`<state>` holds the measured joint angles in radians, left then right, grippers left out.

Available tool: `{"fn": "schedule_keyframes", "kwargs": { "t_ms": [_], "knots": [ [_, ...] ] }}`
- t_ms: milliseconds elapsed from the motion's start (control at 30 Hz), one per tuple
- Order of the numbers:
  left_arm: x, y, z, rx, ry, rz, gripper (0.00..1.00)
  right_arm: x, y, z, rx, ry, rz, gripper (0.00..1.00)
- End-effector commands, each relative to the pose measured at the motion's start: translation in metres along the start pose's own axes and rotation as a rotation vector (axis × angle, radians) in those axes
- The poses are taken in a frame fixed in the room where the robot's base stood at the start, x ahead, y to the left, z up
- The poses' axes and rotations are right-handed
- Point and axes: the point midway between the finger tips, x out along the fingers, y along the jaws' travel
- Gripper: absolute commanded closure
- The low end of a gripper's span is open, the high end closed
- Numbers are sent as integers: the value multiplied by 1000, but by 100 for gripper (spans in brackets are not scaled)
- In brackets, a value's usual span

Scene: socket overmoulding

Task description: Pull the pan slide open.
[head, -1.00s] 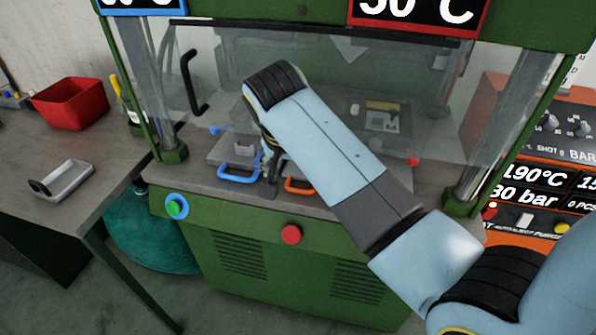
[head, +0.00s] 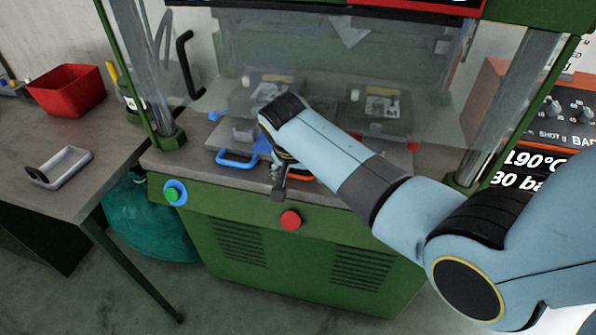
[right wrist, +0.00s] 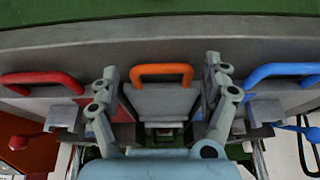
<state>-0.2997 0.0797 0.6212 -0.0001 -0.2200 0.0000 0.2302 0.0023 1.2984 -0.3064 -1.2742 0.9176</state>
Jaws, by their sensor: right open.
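The middle slide has an orange handle (right wrist: 161,70) on a grey front (right wrist: 160,98) in the right wrist view. In the head view only a bit of the orange handle (head: 302,173) shows beside my wrist. My right gripper (right wrist: 161,80) is open, with one finger on each side of the orange handle in the wrist view. I cannot tell whether they touch it. In the head view my right gripper (head: 281,188) is at the press table's front edge, partly hidden by my arm. My left gripper is not in view.
A blue handle (head: 237,159) is left of the orange one in the head view; a red handle (right wrist: 42,80) is on its other side. A red button (head: 291,220) and a green button (head: 173,193) are on the press front. A clear guard (head: 225,75) hangs above.

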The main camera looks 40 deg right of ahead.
Motion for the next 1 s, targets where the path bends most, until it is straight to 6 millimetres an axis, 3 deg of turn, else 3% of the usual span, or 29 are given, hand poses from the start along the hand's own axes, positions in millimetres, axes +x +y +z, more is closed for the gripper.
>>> {"fn": "schedule_keyframes", "kwargs": {
  "t_ms": [67, 600, 1000],
  "knots": [
    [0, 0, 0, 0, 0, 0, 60, 0, 0, 0, 0, 0, 0, 27],
    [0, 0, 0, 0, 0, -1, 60, 1, 1, 1, -2, -2, 3, 98],
    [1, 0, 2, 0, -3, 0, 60, 1, -2, 3, -1, -4, -6, 100]
  ]
}}
